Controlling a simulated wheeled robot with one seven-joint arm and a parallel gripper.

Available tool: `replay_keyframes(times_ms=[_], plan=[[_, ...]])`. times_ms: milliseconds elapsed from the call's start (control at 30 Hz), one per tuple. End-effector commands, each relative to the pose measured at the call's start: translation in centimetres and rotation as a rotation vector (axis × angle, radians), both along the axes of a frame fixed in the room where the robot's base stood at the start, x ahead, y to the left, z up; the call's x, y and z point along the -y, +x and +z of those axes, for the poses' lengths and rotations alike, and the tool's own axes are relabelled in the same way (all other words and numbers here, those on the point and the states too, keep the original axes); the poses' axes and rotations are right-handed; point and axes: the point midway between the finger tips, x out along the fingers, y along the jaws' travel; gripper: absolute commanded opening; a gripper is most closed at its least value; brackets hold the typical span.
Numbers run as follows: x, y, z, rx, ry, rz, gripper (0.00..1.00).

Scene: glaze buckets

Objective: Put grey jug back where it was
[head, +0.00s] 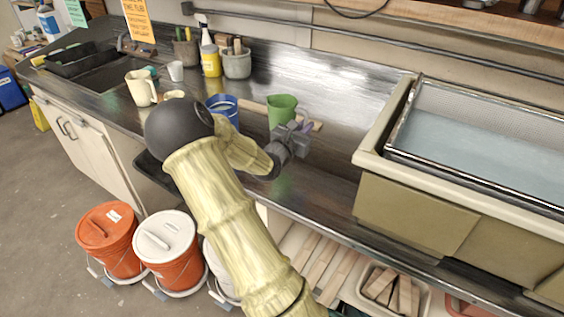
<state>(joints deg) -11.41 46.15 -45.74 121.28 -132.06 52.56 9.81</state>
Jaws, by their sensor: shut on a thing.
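My gripper (298,132) is over the counter in the middle of the view, with its fingers small and partly hidden by its own body. A green jug (281,106) is right behind it and overlaps it in the picture. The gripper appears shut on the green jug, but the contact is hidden. The jug looks upright, its lower part is covered, and I cannot tell whether it touches the counter. No grey jug can be made out clearly. A cream jug (141,88) stands farther left.
A blue container (223,105) stands close left of the green jug. A grey pot with tools (237,66) and a yellow spray bottle (210,61) stand behind. Bare counter (335,105) lies between. Orange buckets (110,240) stand below.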

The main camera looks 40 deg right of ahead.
Motion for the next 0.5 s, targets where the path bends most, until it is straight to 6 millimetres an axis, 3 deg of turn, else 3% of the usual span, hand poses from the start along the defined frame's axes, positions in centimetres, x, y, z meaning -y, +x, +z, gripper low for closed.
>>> replay_keyframes(times_ms=[233, 500], plan=[[0.0, 0.0, -0.5, -0.003, -0.001, 0.0, 0.0], [0.0, 0.0, -4.8, -0.006, -0.001, 0.001, 0.0]])
